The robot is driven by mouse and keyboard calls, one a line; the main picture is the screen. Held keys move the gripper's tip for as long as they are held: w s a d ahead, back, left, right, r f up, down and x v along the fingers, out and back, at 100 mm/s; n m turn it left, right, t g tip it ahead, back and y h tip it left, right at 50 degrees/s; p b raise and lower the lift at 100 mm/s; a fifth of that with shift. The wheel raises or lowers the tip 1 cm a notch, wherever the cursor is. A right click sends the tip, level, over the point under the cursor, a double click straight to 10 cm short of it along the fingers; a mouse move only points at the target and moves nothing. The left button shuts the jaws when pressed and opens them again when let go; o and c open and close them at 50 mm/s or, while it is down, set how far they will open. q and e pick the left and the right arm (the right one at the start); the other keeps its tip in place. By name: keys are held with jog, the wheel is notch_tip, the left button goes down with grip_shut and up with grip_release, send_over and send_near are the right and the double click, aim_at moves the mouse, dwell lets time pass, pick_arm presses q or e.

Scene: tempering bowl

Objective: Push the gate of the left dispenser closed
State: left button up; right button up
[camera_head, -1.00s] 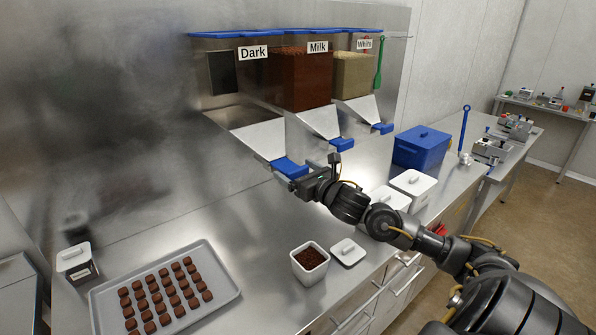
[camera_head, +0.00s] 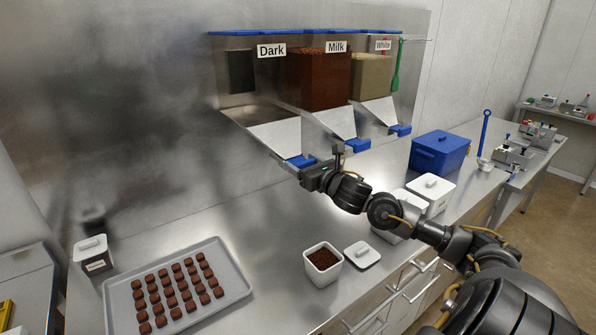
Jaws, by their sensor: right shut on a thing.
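The left dispenser, labelled Dark (camera_head: 271,50), hangs on the steel back wall. Its chute (camera_head: 275,137) slopes down to a blue gate (camera_head: 300,161) at the lip. My right gripper (camera_head: 312,174) is at the gate's front edge, shut on the gate; its fingers are small and partly hidden against the blue. My left gripper is not in view.
The Milk gate (camera_head: 357,145) and White gate (camera_head: 401,130) sit to the right. Below are a white tub of dark pieces (camera_head: 322,262), its lid (camera_head: 362,254), a tray of chocolates (camera_head: 236,283) and a blue box (camera_head: 440,150). The counter between is clear.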

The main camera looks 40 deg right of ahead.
jog(key=o, duration=1)
jog(key=shift+d+r, duration=0.1)
jog(key=shift+r, duration=0.05)
jog(key=shift+c, duration=0.2)
jog(key=o, duration=0.4)
jog(key=shift+w, duration=0.15)
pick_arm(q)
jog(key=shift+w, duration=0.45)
pick_arm(e)
jog(key=shift+s+f+b, duration=0.25)
jog(key=shift+s+b, duration=0.05)
jog(key=shift+s, duration=0.25)
pick_arm(q)
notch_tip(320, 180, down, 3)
jog(key=b, duration=0.2)
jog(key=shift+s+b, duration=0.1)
jog(key=shift+b, duration=0.2)
pick_arm(e)
jog(key=s, duration=0.6)
jog(key=s+a, duration=0.1)
jog(key=s, duration=0.2)
jog(key=shift+s+a+r, duration=0.1)
jog(key=shift+s, duration=0.3)
